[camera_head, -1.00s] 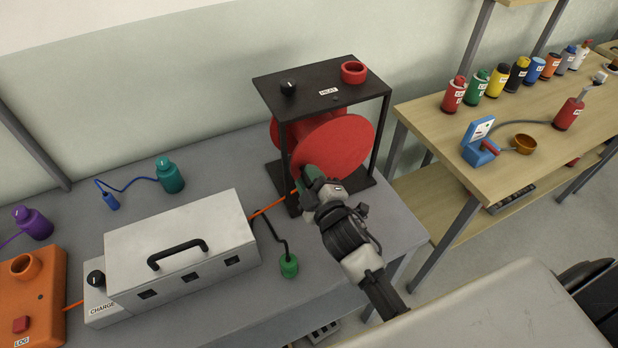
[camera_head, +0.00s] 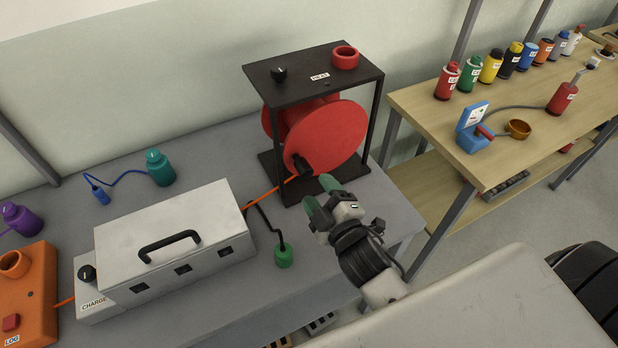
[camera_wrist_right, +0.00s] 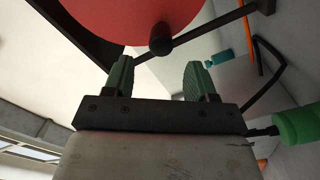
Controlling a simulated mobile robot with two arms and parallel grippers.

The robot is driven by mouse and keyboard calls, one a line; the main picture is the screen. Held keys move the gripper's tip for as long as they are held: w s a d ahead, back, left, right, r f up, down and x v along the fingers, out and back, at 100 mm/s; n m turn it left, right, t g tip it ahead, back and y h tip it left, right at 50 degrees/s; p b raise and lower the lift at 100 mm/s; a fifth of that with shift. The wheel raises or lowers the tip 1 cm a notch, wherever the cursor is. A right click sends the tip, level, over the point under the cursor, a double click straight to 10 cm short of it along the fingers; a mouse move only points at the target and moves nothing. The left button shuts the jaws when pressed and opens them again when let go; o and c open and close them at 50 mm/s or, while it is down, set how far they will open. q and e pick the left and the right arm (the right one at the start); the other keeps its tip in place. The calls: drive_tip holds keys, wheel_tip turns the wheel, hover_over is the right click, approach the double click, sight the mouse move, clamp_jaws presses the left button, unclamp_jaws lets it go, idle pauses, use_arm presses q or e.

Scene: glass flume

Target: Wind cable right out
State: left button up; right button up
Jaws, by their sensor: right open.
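The red cable reel (camera_head: 335,138) sits in a black frame (camera_head: 312,75) on the grey bench. A black crank knob (camera_head: 301,165) sticks out low on its near face. The orange cable (camera_head: 270,192) runs from the reel down-left to the white box. My right gripper (camera_head: 318,194) is open and empty, just below and to the right of the knob. In the right wrist view the knob (camera_wrist_right: 160,40) is beyond the open green fingers (camera_wrist_right: 160,75) and between them in the picture, apart from them. My left gripper is not in view.
A white box (camera_head: 175,240) with a black handle stands left of the reel. A green plug (camera_head: 283,256) on a black lead lies close to my gripper's left. A wooden table (camera_head: 440,130) with several bottles stands right. An orange unit (camera_head: 30,300) is at the far left.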

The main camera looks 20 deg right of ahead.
drive_tip(key=shift+s+d, duration=0.1)
drive_tip(key=shift+s, duration=1.3)
idle(0.4)
